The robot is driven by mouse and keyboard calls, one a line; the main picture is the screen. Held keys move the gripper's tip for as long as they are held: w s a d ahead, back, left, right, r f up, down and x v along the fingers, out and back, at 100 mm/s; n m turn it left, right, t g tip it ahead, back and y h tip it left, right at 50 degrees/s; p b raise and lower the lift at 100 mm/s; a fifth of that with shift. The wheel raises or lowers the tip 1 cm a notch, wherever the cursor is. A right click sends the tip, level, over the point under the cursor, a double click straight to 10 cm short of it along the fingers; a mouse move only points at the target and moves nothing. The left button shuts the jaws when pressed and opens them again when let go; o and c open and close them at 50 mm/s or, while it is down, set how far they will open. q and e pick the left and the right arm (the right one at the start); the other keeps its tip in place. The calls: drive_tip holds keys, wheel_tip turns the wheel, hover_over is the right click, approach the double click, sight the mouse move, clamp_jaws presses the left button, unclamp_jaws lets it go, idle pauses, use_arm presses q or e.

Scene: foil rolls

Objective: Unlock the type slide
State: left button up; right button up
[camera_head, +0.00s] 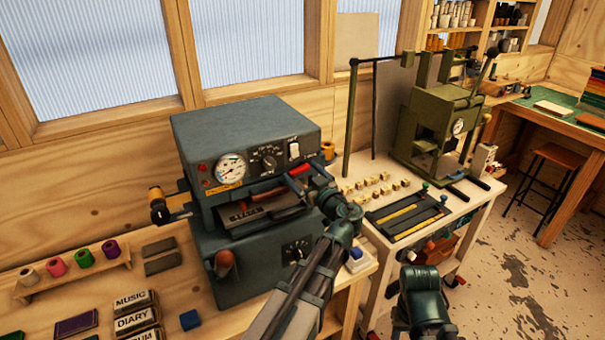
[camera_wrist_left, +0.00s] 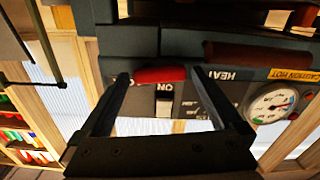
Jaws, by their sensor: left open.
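The foil machine (camera_head: 245,140) is a dark grey-green box on the bench, with a gauge, a dial and a switch on its front. In its front opening lies what looks like the type slide (camera_head: 240,211), with raised letters. A red handle (camera_head: 299,169) sticks out at the right of the opening. My left gripper (camera_head: 298,184) is open at this handle. In the left wrist view, the red handle (camera_wrist_left: 161,75) lies between the two spread fingertips (camera_wrist_left: 165,76). I cannot tell whether a finger touches it.
Foil spools (camera_head: 83,258) and labelled type boxes (camera_head: 137,318) stand left of the machine. A side table (camera_head: 440,228) on the right holds a green press (camera_head: 432,125) and several small blocks (camera_head: 372,186). Bare floor (camera_head: 520,270) lies at the right.

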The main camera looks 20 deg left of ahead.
use_arm(q)
drive_tip(key=shift+a, duration=0.1)
drive_tip(key=c, duration=1.2)
drive_tip(key=shift+o, duration=0.2)
drive_tip(key=shift+r+m, duration=0.1)
drive_tip(key=shift+m, duration=0.8)
drive_tip(key=o, duration=1.2)
drive_tip(key=shift+c, duration=0.2)
drive_tip(key=v, duration=1.3)
drive_tip(key=shift+s+d, duration=0.2)
drive_tip(key=shift+d, duration=0.15)
